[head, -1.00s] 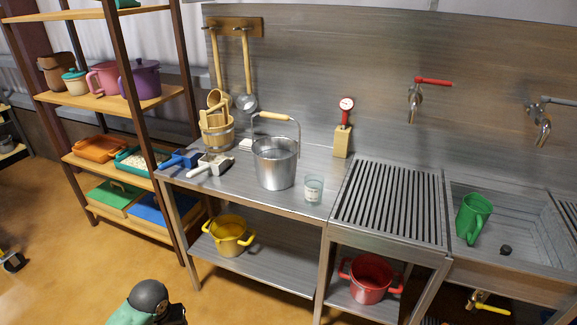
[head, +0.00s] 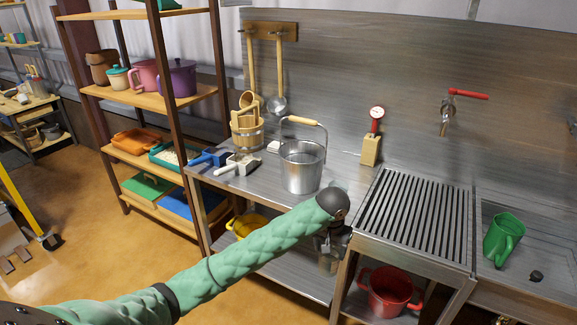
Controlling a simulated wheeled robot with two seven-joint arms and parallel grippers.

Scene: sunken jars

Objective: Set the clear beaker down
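The clear beaker (head: 341,184) stands on the steel counter (head: 245,190), to the right of the metal bucket. Only a bit of its rim shows; my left wrist hides the rest. My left arm reaches in from the lower left. My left gripper (head: 329,262) hangs below the wrist, in front of the counter's front edge and nearer to me than the beaker. It is dark and small, and I cannot tell whether its fingers are open or shut. My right gripper is not in view.
The metal bucket (head: 302,168) with a raised handle stands left of the beaker. A wooden block with a red gauge (head: 373,138) stands behind. A slatted drainboard (head: 418,215) and a sink with a green jug (head: 502,238) lie to the right.

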